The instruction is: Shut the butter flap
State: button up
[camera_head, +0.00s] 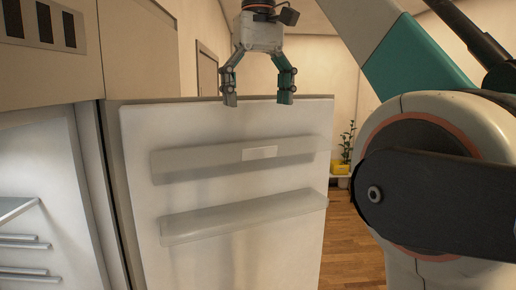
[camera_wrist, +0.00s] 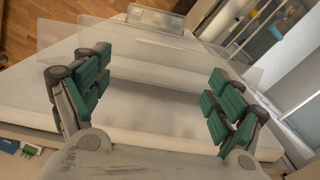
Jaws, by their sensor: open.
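The open fridge door (camera_head: 225,220) faces me with its inner side and carries two translucent shelves. The upper shelf (camera_head: 200,163) has a small pale plate (camera_head: 260,153) on its front. In the wrist view a clear panel (camera_wrist: 165,55) spans the door beyond my fingers; it may be the butter flap, but I cannot tell for sure or tell its angle. My gripper (camera_head: 258,101) points down at the door's top edge, fingers spread and empty. In the wrist view its green-padded fingers (camera_wrist: 154,98) stand wide apart over the pale door. Contact with the door is unclear.
The lower door shelf (camera_head: 240,217) juts out below. Wooden floor (camera_head: 355,255) and a plant (camera_head: 346,145) show beyond the door, at the right.

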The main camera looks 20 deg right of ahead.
aim_at(260, 148)
jog(key=f, duration=0.8)
jog(key=shift+s+f, duration=0.2)
jog(key=shift+s, duration=0.15)
jog(key=shift+w+f, duration=0.1)
jog(key=shift+f, duration=0.2)
jog(key=c, duration=1.5)
